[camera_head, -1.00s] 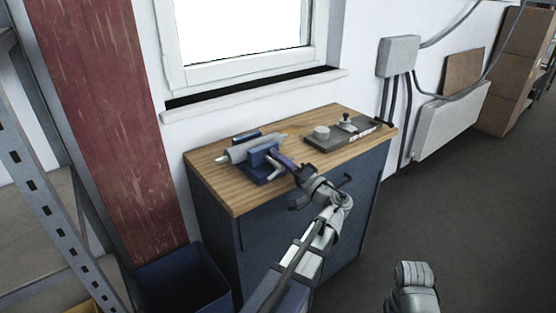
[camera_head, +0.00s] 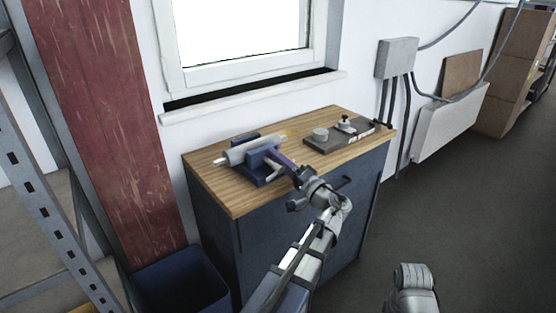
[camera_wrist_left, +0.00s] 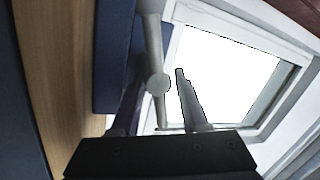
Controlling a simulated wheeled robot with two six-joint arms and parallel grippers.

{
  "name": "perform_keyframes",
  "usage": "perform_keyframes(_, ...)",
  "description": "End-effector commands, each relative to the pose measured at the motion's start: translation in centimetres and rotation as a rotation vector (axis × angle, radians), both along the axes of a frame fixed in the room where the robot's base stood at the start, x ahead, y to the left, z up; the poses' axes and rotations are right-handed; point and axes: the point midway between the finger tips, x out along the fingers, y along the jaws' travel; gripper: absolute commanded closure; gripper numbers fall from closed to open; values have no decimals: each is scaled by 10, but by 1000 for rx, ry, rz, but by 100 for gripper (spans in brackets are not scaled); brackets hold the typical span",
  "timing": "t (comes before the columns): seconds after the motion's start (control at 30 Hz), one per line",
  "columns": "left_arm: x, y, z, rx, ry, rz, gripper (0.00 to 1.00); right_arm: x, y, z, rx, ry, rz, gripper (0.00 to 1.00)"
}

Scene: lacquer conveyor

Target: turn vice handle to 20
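The vice (camera_head: 266,171) is a blue block with a thick grey cylinder (camera_head: 245,151) across it, on the left of the wooden bench top. My left gripper (camera_head: 282,163) reaches the front of the vice from the lower right and hides part of it. In the left wrist view, a slim grey bar with a round knob, the vice handle (camera_wrist_left: 158,84), stands between the two fingers of my left gripper (camera_wrist_left: 158,92). The fingers are apart, with gaps beside the bar. No scale or number is readable. Only a grey part of my right arm shows; its gripper does not.
The bench top (camera_head: 225,195) sits on a dark blue cabinet (camera_head: 275,235). A grey plate with knobs (camera_head: 340,136) lies to the right of the vice. A blue bin (camera_head: 180,285) stands at lower left, beside a metal shelf. Open floor lies to the right.

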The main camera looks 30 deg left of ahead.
Motion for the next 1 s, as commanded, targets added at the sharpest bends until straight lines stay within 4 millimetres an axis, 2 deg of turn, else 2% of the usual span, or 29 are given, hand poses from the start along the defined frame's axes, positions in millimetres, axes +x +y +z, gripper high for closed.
perform_keyframes(0.27, -1, -5, -2, 0, 0, -1, 55, 0, 0, -2, 0, 0, 0, 50)
perform_keyframes(0.7, -18, -64, -17, 0, 1, -2, 55, 0, 0, -17, 0, 0, 0, 50)
perform_keyframes(1.0, -21, -73, -18, 0, 0, 1, 55, 0, 0, -18, 0, 0, 0, 50)
